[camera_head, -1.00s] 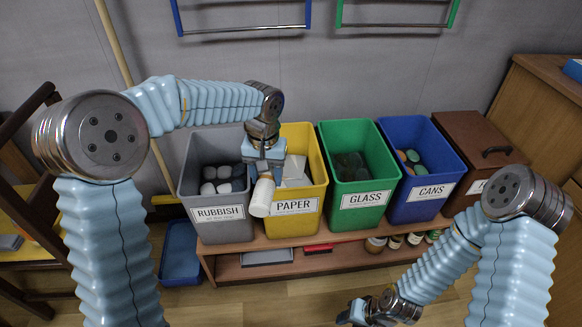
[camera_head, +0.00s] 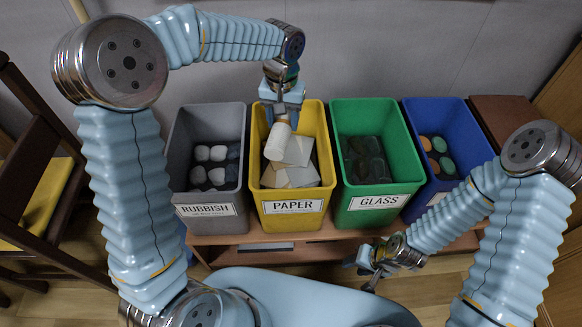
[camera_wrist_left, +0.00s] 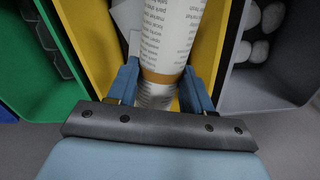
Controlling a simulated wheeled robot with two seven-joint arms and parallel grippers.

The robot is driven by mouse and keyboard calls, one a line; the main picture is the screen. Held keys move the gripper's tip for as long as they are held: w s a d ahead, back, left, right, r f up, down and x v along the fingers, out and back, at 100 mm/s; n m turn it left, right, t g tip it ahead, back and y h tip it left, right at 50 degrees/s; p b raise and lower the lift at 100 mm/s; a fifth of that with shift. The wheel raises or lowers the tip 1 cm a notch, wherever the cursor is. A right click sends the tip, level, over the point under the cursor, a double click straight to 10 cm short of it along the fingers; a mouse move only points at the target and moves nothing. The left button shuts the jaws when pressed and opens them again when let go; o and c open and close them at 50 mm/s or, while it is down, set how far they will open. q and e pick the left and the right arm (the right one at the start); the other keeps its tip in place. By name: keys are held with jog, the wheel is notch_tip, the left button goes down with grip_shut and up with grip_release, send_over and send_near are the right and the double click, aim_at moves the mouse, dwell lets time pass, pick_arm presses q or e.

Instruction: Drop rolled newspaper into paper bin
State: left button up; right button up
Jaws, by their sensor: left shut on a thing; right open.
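The rolled newspaper (camera_head: 278,141) is a white roll with a tan band; its printed side shows in the left wrist view (camera_wrist_left: 168,35). My left gripper (camera_head: 281,106) is shut on one end of it. The roll tilts down toward the front, over the open top of the yellow bin labelled PAPER (camera_head: 292,207). Grey and white sheets lie inside that bin. In the left wrist view the roll sits between the blue fingers (camera_wrist_left: 158,88), with yellow bin walls on both sides. My right gripper (camera_head: 366,268) is open and empty in front of the green bin.
The grey RUBBISH bin (camera_head: 208,212) stands left of the yellow bin, holding rounded lumps. The green GLASS bin (camera_head: 376,203) and a blue bin (camera_head: 425,200) stand to its right. A brown box (camera_head: 505,110) is beyond. A wooden chair (camera_head: 40,180) stands at left.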

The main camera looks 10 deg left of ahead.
pick_arm(q)
notch_tip(320, 180, down, 4)
jog(key=shift+r+b, duration=0.15)
jog(key=shift+b, duration=0.9)
pick_arm(e)
notch_tip(320, 180, down, 3)
jog(key=shift+d+r, duration=0.1)
pick_arm(q)
jog(key=o, duration=1.2)
jog(key=shift+c, duration=0.2)
notch_tip(320, 180, up, 14)
jog(key=p, duration=0.1)
pick_arm(e)
jog(key=shift+r, duration=0.65)
